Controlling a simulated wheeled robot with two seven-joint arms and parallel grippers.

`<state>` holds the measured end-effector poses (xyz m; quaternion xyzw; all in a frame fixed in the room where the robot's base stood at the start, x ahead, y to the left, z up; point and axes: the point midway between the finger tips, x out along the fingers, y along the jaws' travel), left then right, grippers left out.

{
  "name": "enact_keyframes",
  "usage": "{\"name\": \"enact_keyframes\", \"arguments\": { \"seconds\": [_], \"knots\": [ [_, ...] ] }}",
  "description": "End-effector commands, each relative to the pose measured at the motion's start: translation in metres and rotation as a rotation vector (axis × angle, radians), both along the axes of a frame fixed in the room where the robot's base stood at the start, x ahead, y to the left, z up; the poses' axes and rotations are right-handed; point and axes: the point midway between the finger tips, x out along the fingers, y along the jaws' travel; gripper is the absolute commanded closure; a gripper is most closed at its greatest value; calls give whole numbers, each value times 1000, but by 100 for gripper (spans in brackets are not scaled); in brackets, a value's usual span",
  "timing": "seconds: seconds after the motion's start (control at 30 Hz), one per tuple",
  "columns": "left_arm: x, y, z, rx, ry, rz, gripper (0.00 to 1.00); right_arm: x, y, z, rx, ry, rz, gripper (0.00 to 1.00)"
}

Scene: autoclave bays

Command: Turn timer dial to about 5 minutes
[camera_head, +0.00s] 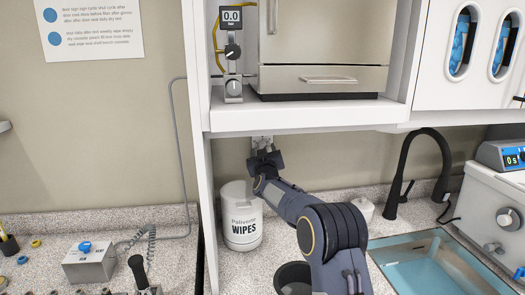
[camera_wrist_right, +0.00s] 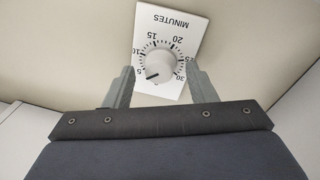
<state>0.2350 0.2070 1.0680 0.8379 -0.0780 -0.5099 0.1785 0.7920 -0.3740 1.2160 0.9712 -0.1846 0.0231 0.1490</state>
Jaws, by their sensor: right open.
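The timer dial (camera_wrist_right: 160,67) is a round silver-grey knob on a white plate (camera_wrist_right: 170,22) marked MINUTES, with numbers from 5 to 30. In the head view the right gripper (camera_head: 265,158) covers most of the timer below the shelf. My left gripper is not in view.
A white wipes tub (camera_head: 241,228) stands on the counter left of my right arm. A dark round container (camera_head: 293,279) is below the arm. A black faucet (camera_head: 420,165) and sink (camera_head: 435,262) are to the right. The shelf (camera_head: 300,117) overhangs the timer.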

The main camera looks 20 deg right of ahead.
Motion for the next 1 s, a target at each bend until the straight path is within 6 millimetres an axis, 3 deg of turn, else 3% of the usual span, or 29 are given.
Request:
{"name": "enact_keyframes", "arguments": {
  "seconds": [0.1,0.5,1.0],
  "knots": [
    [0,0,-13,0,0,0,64,-13,3,-3,0,-2,0,49],
    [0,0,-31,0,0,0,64,-50,12,-2,-1,0,-2,49],
    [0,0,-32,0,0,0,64,-55,12,-1,-1,1,-2,49]
  ]
}}
